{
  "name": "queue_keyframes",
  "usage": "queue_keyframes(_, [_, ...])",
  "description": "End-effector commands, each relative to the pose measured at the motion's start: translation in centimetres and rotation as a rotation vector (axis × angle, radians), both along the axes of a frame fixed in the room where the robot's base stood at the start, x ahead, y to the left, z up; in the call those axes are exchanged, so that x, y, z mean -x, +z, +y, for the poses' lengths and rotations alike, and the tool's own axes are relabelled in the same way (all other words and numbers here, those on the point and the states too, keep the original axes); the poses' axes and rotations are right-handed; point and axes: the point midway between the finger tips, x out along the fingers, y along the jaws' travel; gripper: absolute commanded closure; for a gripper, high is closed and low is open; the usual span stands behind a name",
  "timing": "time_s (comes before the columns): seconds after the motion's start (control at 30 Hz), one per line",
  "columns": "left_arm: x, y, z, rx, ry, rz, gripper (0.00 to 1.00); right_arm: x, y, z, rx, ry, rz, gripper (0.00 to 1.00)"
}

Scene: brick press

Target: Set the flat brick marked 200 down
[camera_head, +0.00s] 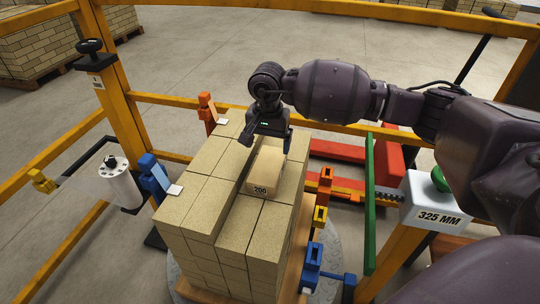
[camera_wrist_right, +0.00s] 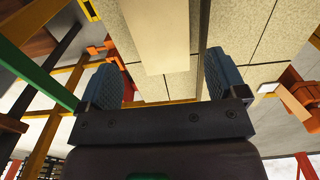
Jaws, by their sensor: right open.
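The flat brick marked 200 (camera_head: 264,178) lies on top of the brick stack (camera_head: 206,192), near the middle, with its number facing the head camera. My right gripper (camera_head: 267,147) is over the brick's far end, open. In the right wrist view the fingers (camera_wrist_right: 163,84) are wide apart, and the pale brick (camera_wrist_right: 154,35) shows beyond and between them with gaps on both sides. The brick's far end is partly hidden by the gripper in the head view. My left gripper is not in view.
A green upright plate (camera_head: 370,205) and a box marked 325 MM (camera_head: 436,205) stand at right. Yellow rails (camera_head: 117,65) enclose the station.

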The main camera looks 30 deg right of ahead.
Motion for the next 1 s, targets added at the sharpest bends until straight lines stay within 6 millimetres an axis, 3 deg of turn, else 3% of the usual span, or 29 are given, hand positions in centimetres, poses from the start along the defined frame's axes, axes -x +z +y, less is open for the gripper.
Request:
queue_keyframes(0.2, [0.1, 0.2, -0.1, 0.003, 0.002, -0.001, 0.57, 0.0, 2.3, 0.0, 0.001, 0.001, -0.001, 0.10])
queue_keyframes(0.87, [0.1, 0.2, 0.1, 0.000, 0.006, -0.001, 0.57, 0.0, 2.8, 0.0, 0.000, 0.000, 0.000, 0.10])
queue_keyframes(1.0, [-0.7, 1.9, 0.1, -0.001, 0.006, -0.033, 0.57, 0.0, 5.6, 0.0, 0.001, 0.000, -0.034, 0.10])
